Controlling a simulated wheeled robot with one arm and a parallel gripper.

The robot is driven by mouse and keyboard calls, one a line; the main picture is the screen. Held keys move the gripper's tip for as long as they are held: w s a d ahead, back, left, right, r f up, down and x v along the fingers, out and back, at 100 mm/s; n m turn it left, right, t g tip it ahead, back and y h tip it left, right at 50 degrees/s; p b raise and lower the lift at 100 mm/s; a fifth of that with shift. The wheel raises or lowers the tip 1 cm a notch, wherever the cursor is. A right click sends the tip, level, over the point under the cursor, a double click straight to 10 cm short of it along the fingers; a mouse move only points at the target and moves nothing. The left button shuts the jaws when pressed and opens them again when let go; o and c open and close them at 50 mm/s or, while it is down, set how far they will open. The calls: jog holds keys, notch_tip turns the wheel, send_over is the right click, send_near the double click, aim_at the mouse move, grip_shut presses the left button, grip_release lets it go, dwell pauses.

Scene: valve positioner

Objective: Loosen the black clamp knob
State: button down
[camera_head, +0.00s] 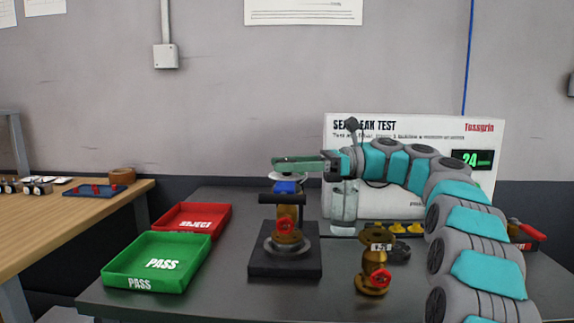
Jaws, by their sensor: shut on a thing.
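A black clamp bar (282,199) crosses in front of the valve's upper part. My gripper (281,163), with green fingers, reaches in from the right above the valve. It is level and shut on the black clamp knob, which the fingers mostly hide. A pale round disc (287,176) shows just below the fingers.
A second brass valve (375,263) stands on the dark table right of the fixture. A clear cylinder (344,206) stands behind, before the leak-test panel (410,133). A green PASS tray (157,263) and red REJECT tray (195,218) lie left. A wooden bench (60,222) is further left.

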jog(key=shift+r+n+g, duration=0.1)
jog(key=shift+n+g, duration=0.2)
dwell(0.4)
jog(key=shift+c, duration=1.4)
grip_release()
jog(key=shift+d, duration=0.15)
